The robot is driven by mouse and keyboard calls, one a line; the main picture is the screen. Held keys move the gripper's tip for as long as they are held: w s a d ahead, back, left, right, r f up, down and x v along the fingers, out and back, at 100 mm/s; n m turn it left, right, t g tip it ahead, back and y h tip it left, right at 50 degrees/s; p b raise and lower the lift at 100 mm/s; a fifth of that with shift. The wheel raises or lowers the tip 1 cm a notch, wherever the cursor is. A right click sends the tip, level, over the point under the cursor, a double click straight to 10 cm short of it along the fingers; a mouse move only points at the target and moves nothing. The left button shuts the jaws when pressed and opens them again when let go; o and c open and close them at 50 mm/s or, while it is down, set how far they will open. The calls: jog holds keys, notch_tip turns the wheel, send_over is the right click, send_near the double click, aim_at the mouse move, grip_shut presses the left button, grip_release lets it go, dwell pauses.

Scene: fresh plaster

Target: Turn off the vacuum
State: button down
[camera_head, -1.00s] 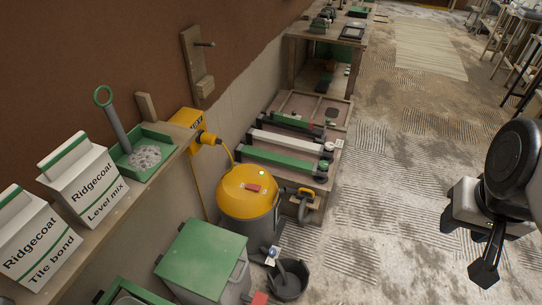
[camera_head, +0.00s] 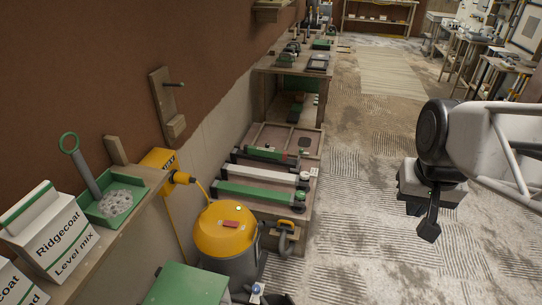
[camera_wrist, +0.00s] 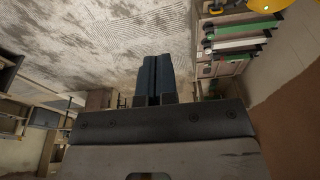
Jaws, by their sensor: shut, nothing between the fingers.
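The vacuum (camera_head: 226,240) has a yellow domed lid on a grey drum and stands on the floor by the left wall. A yellow plug (camera_head: 178,178) with a cable is at a yellow box on the wall above. My gripper (camera_head: 428,232) is in the air over the floor, well to the right of the vacuum, empty and shut. In the wrist view its fingers (camera_wrist: 158,80) are together, and part of the yellow lid (camera_wrist: 268,5) shows at the top right.
A shelf with a green tray (camera_head: 112,200) and a Ridgecoat bag (camera_head: 50,235) juts out at the lower left. A green-lidded bin (camera_head: 188,286) stands in front of the vacuum. A low rack (camera_head: 270,203) with long bars is behind it. The floor (camera_head: 350,225) between is open.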

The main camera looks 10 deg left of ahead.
jog(key=w+a+f, duration=0.2)
jog(key=w+a, duration=0.3)
jog(key=w, duration=0.2)
jog(key=w+a+f, duration=0.1)
jog(key=w+a, duration=0.4)
jog(key=w, duration=0.3)
jog(key=g+h, duration=0.2)
send_over(235, 223)
jog(key=a, duration=0.2)
notch_tip(235, 223, down, 40)
jog(key=shift+s+a, duration=0.1)
jog(key=shift+a, duration=0.1)
jog(key=shift+f, duration=0.15)
jog(key=f, duration=0.4)
jog(key=d+f, duration=0.1)
jog(key=f, duration=0.4)
jog(key=d+f, duration=0.1)
jog(key=f, duration=0.3)
jog(key=shift+f, duration=0.25)
